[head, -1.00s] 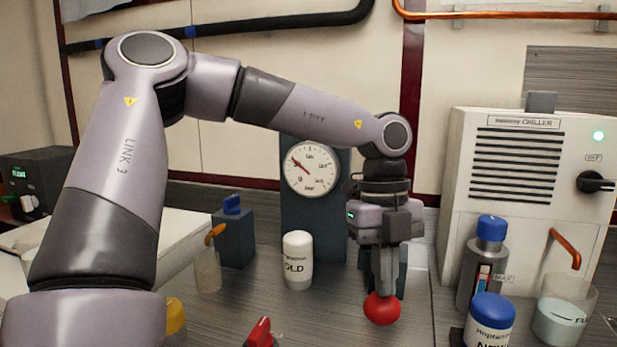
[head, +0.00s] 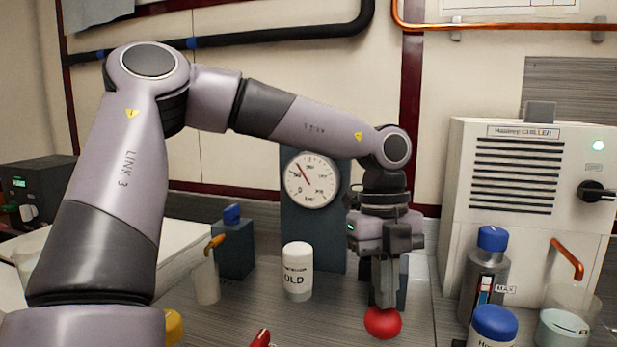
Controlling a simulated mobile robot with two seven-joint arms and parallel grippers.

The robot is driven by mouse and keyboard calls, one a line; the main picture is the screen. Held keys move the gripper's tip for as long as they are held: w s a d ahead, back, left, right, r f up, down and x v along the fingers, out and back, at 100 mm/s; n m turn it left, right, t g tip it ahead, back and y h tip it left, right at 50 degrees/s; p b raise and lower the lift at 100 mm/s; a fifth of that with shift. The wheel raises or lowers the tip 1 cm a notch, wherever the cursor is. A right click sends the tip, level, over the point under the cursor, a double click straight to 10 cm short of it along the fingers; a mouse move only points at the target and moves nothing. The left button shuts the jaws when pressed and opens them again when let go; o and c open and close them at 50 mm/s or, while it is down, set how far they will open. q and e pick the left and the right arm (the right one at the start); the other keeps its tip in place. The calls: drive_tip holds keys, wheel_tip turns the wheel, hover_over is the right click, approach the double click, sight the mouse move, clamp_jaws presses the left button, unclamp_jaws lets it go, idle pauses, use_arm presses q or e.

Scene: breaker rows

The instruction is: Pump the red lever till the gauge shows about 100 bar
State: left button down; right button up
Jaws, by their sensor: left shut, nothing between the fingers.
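The round white gauge (head: 312,180) is mounted on a dark blue post (head: 318,240) behind the bench. Its dark red needle points up and slightly left; the scale figures are too small to read surely. The red ball knob of the lever (head: 383,323) is low in the view, right of the gauge. My left gripper (head: 384,304) points down with its fingers shut and empty, its tips at the top of the red knob, apparently touching it. The lever's shaft is mostly hidden behind my gripper. My right gripper is not in view.
A white bottle with dark lettering (head: 297,272) stands left of the knob. The chiller (head: 520,200), blue-capped bottles (head: 485,270) and a beaker of liquid (head: 562,328) stand at the right.

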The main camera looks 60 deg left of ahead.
use_arm(q)
wheel_tip(320, 180, up, 4)
drive_tip(key=shift+f+p, duration=0.25)
drive_tip(key=shift+p, duration=0.9)
drive_tip(key=shift+r+p, duration=0.95)
drive_tip(key=shift+r, duration=0.3)
drive_tip(key=shift+f, duration=0.2)
